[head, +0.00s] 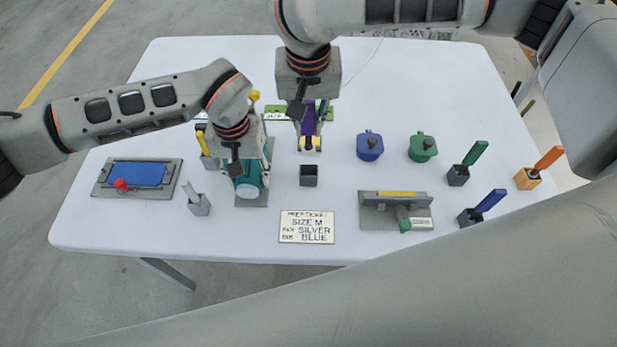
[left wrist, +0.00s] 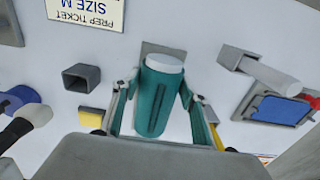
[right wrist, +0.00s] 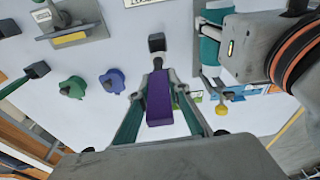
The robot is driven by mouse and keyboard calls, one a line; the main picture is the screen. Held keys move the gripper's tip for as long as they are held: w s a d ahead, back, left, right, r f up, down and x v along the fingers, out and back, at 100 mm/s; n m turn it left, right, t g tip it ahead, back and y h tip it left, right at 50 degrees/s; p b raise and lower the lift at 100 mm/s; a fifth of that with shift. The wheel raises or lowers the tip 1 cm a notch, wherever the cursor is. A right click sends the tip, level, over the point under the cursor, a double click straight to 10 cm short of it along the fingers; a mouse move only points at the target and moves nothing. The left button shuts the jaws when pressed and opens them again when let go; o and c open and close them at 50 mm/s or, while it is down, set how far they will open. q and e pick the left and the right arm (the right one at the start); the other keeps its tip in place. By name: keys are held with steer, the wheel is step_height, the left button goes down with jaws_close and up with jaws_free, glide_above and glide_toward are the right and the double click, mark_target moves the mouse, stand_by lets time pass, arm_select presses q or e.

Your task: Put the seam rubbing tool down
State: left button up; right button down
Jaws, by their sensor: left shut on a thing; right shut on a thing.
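My right gripper (head: 310,142) is shut on a long purple piece (head: 309,122), probably the seam rubbing tool; it also shows between the fingers in the right wrist view (right wrist: 160,106). An empty-looking dark square holder (head: 308,177) stands just in front of this gripper, apart from it; the left wrist view shows its opening (left wrist: 82,76). My left gripper (head: 247,186) is shut on a teal cylinder with a white end (left wrist: 155,100), over a grey plate (head: 251,202). The contact between cylinder and plate is hidden.
A blue pad in a grey tray (head: 138,174) and a pale-handled tool in a holder (head: 199,205) are at left. A blue pot (head: 370,146), green pot (head: 422,147), grey press-like device (head: 396,211) and several holders with coloured handles are at right. A ticket (head: 307,227) lies in front.

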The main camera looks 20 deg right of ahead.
mark_target(308, 155)
steer(key=shift+f, duration=0.2)
steer(key=shift+m, duration=0.3)
step_height(308, 155, down, 10)
steer(key=shift+r, duration=0.1)
steer(key=c, duration=1.9)
jaws_free()
steer(key=r, duration=0.4)
steer(key=s+r, duration=0.1)
steer(key=r, duration=0.7)
steer(key=shift+s+a, duration=0.3)
steer(key=shift+s, duration=0.05)
steer(key=shift+o, duration=0.6)
